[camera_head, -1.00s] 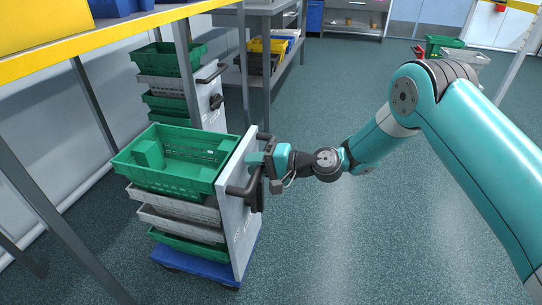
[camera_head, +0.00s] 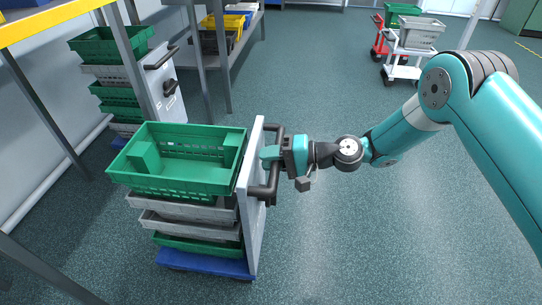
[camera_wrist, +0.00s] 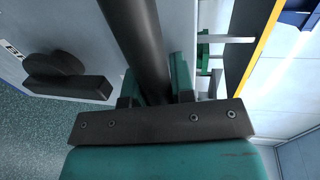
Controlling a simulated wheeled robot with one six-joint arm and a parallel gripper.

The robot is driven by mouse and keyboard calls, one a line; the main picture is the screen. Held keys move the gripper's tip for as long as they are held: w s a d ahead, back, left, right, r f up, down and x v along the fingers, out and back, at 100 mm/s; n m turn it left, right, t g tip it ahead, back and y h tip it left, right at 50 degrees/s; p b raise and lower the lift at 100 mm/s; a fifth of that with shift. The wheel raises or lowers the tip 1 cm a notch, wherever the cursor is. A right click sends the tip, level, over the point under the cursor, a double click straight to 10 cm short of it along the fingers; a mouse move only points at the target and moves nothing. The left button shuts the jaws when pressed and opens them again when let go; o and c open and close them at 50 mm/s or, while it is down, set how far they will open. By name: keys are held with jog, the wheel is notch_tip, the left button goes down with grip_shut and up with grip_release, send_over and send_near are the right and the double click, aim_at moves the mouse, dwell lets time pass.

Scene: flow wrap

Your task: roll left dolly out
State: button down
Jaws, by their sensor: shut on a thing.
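The near dolly has a blue base (camera_head: 205,262), a grey upright panel (camera_head: 256,215) and a stack of green and grey crates. Its top green crate (camera_head: 180,186) holds green box-shaped pieces. A black handle (camera_head: 271,191) stands out from the panel's right side. My gripper (camera_head: 278,155) is shut on that handle near its upper part. In the wrist view the dark handle bar (camera_wrist: 142,45) runs between my teal fingers. A second dolly (camera_head: 160,85) with similar crates stands behind, at the left, by the yellow-edged rack.
The rack (camera_head: 50,22) with its grey legs runs along the left. Shelving with bins (camera_head: 225,22) stands at the back. A white cart (camera_head: 405,70) and a red trolley (camera_head: 379,40) stand back right. The floor in the middle and right is open.

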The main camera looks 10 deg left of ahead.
jog(key=c, duration=1)
grip_release()
jog(key=shift+o, duration=0.2)
jog(key=shift+d, duration=0.1)
jog(key=d+r+p, duration=0.3)
jog(key=d, duration=1.4)
jog(key=shift+w+r, duration=0.2)
jog(key=shift+w, duration=0.15)
